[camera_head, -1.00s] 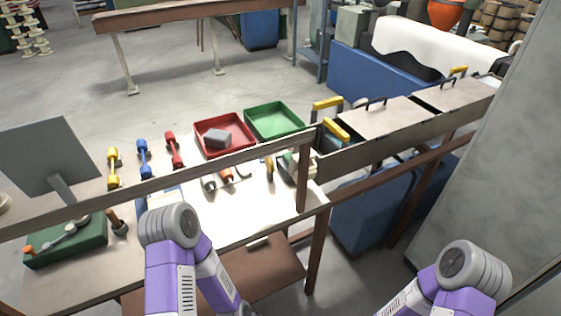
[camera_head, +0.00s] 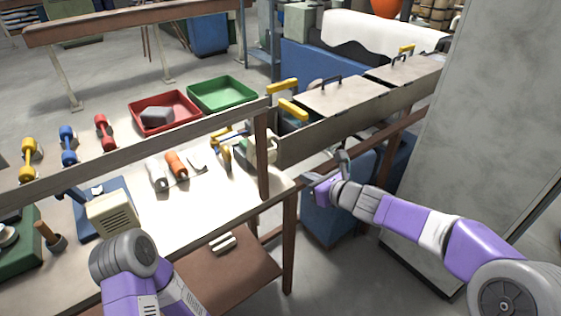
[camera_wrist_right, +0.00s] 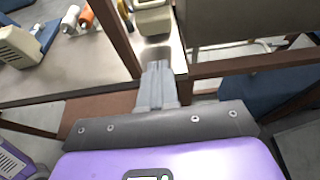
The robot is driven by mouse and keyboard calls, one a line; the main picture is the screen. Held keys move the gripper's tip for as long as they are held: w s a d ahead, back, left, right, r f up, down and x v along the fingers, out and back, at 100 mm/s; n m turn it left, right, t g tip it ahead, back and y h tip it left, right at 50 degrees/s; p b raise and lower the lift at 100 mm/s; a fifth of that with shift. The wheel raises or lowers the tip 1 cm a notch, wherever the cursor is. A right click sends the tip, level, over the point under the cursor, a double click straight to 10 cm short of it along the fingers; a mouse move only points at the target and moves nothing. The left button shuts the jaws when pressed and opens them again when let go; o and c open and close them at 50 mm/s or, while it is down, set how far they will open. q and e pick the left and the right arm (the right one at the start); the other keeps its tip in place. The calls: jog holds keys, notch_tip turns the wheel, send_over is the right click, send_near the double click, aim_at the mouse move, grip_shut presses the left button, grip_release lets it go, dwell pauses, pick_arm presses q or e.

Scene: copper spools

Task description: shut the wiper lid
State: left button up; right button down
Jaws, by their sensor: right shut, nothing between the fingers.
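My right gripper (camera_head: 341,162) is shut and empty, in front of the long grey trough (camera_head: 330,135). It also shows in the right wrist view (camera_wrist_right: 157,70), its fingers together below a cream block-like part (camera_wrist_right: 153,20). Two flat lids (camera_head: 335,95) (camera_head: 408,68) with dark handles lie on the trough. Yellow handles (camera_head: 283,87) (camera_head: 293,110) stand at its left end, beside a cream and dark device (camera_head: 262,150) partly hidden by a brown post. I cannot tell for sure which part is the wiper lid. My left gripper is out of view.
A rail (camera_head: 140,145) and a brown post (camera_head: 263,155) stand between me and the bench. Red (camera_head: 180,122) and green (camera_head: 222,93) trays sit at the back of the bench. A large grey panel (camera_head: 480,130) rises at right.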

jog(key=w+a+p, duration=0.1)
jog(key=w+a, duration=0.6)
jog(key=w, duration=0.4)
jog(key=shift+a+f+p, duration=0.2)
jog(key=shift+a+p, duration=0.05)
jog(key=shift+p, duration=0.05)
